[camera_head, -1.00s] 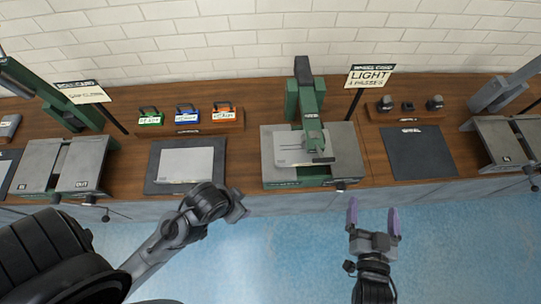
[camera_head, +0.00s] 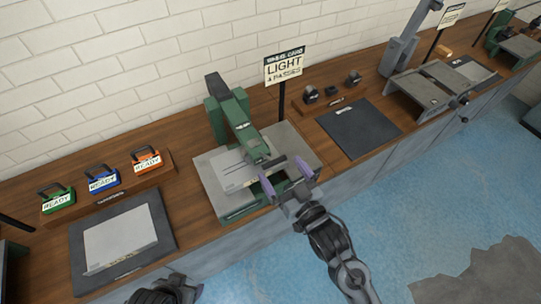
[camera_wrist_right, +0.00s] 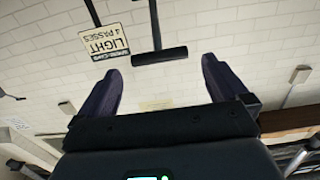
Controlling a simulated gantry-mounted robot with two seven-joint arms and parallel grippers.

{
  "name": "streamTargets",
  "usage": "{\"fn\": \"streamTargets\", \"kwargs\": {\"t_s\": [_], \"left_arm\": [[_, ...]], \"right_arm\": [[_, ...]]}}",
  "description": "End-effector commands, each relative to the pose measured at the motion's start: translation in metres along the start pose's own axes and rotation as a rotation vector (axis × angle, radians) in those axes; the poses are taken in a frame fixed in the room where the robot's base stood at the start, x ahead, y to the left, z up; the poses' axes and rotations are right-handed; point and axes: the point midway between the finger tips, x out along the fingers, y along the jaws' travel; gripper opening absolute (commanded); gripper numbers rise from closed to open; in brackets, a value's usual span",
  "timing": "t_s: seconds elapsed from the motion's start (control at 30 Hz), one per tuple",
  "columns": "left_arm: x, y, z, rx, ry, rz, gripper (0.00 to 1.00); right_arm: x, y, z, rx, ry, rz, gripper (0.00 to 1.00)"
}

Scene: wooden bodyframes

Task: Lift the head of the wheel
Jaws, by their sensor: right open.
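The wheel is the green machine (camera_head: 234,125) on the bench, with its head pointing down over a grey plate (camera_head: 210,170). A pale sheet (camera_head: 235,175) lies beneath the head. My right gripper (camera_head: 286,178) is at the machine's front right corner, its purple-padded fingers apart and empty. In the right wrist view a dark T-shaped handle (camera_wrist_right: 160,55) stands ahead, centred in the gap between the fingers (camera_wrist_right: 160,85); I cannot tell what it joins. Part of my left arm shows at the bottom edge of the head view; its jaws cannot be made out.
A LIGHT sign (camera_head: 284,68) stands behind the machine and also shows in the wrist view (camera_wrist_right: 103,43). A dark mat (camera_head: 358,128) lies right. A mat with a pale sheet (camera_head: 120,238) and green, blue and orange READY blocks (camera_head: 103,180) are left.

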Motion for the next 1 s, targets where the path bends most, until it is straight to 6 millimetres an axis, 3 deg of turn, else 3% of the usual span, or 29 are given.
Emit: {"fn": "streamTargets", "kwargs": {"t_s": [0.2, 0.4, 0.83, 0.87, 1.0], "left_arm": [[0.002, 0.001, 0.001, -0.003, -0.001, 0.002, 0.62], [0.003, 0.003, 0.001, -0.01, -0.001, 0.008, 0.62], [0.004, 0.003, 0.002, -0.011, -0.002, 0.009, 0.62], [0.004, 0.003, 0.002, -0.01, -0.002, 0.009, 0.62], [0.004, 0.002, 0.002, -0.006, -0.003, 0.005, 0.62]], "right_arm": [[0.036, 0.0, 0.0, 0.0, 0.001, 0.0, 1.0], [0.056, 0.0, 0.0, 0.0, -0.001, 0.001, 1.0], [0.064, 0.0, 0.0, -0.001, -0.001, 0.0, 1.0], [0.064, 0.0, 0.0, -0.001, -0.001, 0.0, 0.98], [0.064, 0.0, 0.0, -0.001, -0.001, 0.0, 0.77]]}}
